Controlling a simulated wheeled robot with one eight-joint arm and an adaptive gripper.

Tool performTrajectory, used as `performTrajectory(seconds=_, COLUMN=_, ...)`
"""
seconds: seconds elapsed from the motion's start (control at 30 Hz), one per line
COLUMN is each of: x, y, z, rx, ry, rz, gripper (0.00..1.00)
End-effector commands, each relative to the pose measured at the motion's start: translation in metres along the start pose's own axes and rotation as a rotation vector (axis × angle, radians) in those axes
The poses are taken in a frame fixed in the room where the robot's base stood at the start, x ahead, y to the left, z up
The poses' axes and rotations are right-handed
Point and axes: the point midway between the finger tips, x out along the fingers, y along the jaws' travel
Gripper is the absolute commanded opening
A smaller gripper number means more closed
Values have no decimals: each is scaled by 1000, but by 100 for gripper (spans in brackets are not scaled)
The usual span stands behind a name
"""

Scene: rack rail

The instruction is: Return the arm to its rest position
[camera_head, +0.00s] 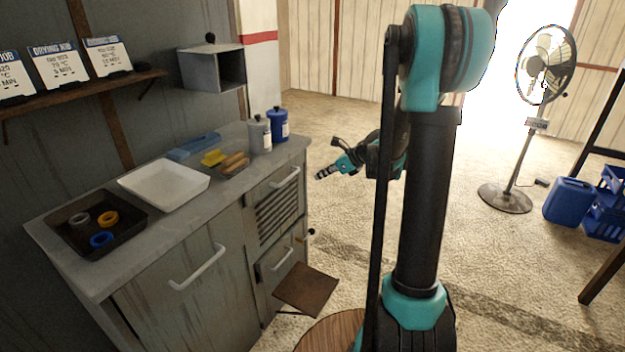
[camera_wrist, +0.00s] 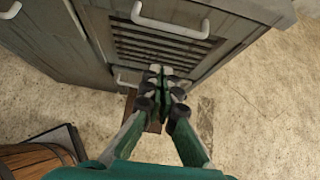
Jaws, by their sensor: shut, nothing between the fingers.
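My gripper (camera_head: 322,174) is in front of the right end of the grey cabinet (camera_head: 175,262), apart from it and above the floor. In the head view it points left toward the cabinet's drawer side. In the wrist view my gripper (camera_wrist: 162,70) has its fingers together and holds nothing. The louvred panel (camera_wrist: 160,45) and white handles of the cabinet lie beyond the fingertips there. My upright arm links stand in the middle of the head view and hide part of the floor.
On the cabinet top are a dark tray (camera_head: 140,212) with rings, a white tray (camera_head: 165,185), and two bottles (camera_head: 277,124). A brown flap or seat (camera_head: 305,288) sits low by the cabinet. A fan (camera_head: 508,190) and blue jerrycan (camera_head: 568,200) stand right. Open floor lies behind my arm.

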Motion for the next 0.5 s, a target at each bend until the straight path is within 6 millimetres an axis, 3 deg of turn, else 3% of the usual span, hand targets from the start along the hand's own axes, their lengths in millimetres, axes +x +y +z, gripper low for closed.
performTrajectory(seconds=0.17, x=-12, y=5, z=-2, rx=-32, ry=11, rz=-1, gripper=0)
performTrajectory(seconds=0.27, x=-19, y=20, z=-9, rx=-152, ry=51, rz=-5, gripper=0)
performTrajectory(seconds=0.5, x=-53, y=90, z=-54, rx=-757, ry=254, rz=31, gripper=0)
